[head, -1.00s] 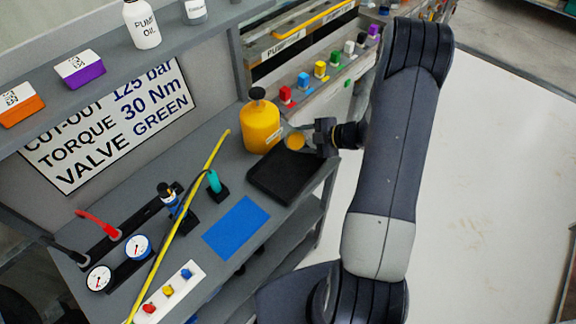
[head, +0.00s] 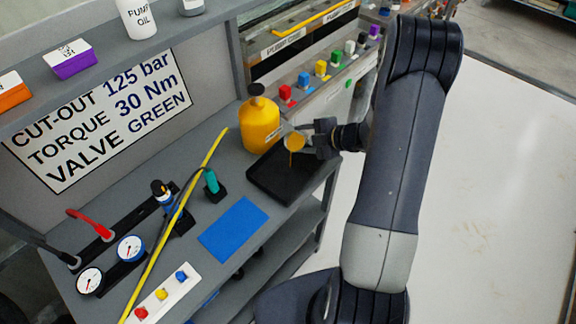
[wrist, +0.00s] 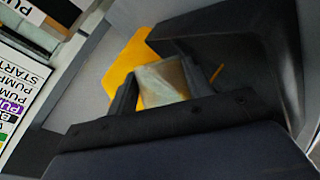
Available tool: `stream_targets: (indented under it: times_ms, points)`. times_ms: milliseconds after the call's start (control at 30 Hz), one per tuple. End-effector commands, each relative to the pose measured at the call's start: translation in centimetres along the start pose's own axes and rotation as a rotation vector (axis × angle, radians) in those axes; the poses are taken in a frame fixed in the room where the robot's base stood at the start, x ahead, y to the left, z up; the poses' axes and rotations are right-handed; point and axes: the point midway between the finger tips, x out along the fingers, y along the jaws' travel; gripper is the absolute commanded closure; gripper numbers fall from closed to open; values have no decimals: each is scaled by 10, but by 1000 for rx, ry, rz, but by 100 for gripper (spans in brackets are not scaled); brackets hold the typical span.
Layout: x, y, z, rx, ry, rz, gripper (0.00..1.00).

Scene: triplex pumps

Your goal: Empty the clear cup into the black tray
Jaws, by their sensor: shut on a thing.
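My gripper (head: 311,142) is shut on the clear cup (head: 294,141), which holds amber liquid. The cup is tilted above the back part of the black tray (head: 285,180), and a thin amber stream runs down from it toward the tray. In the wrist view the cup (wrist: 162,84) sits between the two fingers, with the black tray (wrist: 235,50) beyond it and an amber streak (wrist: 216,74) beside it. How much liquid is left in the cup is hard to tell.
A yellow jug (head: 260,122) with a black cap stands close behind the cup. Free floor is at the right.

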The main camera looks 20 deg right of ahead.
Motion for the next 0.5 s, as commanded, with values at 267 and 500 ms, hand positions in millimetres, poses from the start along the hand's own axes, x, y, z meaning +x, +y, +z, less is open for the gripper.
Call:
stream_targets:
  times_ms: [267,500]
  points:
    - [0,0,0,-30,-12,11,75]
    - [0,0,-1,-52,-23,21,75]
